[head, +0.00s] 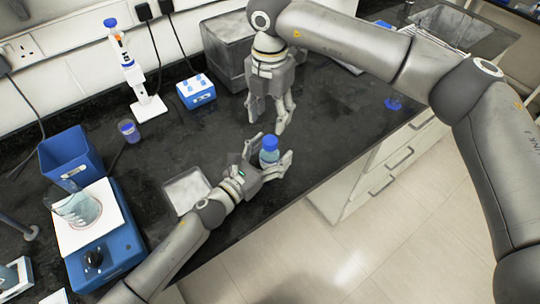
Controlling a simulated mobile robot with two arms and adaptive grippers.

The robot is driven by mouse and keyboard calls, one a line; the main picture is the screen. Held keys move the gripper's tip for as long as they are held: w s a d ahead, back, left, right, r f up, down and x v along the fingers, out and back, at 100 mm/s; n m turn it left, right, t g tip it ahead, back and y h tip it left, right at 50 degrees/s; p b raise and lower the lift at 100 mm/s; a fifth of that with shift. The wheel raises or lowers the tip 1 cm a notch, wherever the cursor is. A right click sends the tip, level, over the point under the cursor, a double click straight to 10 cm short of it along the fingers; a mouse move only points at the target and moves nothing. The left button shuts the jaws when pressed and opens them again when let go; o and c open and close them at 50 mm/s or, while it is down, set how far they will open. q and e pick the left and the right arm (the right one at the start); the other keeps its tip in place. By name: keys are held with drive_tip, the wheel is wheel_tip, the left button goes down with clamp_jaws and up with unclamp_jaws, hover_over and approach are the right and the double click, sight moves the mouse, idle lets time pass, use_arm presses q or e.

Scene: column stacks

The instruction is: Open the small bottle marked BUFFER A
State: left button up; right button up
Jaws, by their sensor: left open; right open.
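A small bottle with a blue cap (269,149) stands upright on the dark bench near its front edge. Its label is too small to read, so I cannot tell whether it says BUFFER A. My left gripper (274,161) is open, with its fingers around the lower part of the bottle. The cap shows above the fingers. My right gripper (267,122) is open and empty, pointing down just behind the bottle, apart from the cap.
A pale tray (186,190) lies left of the bottle. A blue stirrer (105,257) carries a beaker (78,209). A blue bin (66,154), a pipette stand (148,109), a blue rack (196,92) and a grey box (228,45) stand behind. A small blue object (393,104) lies at right.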

sight(270, 140)
use_arm(q)
clamp_jaws()
use_arm(e)
drive_tip(key=m, duration=0.8)
drive_tip(key=shift+m, duration=0.4)
drive_tip(key=shift+f, duration=4.05)
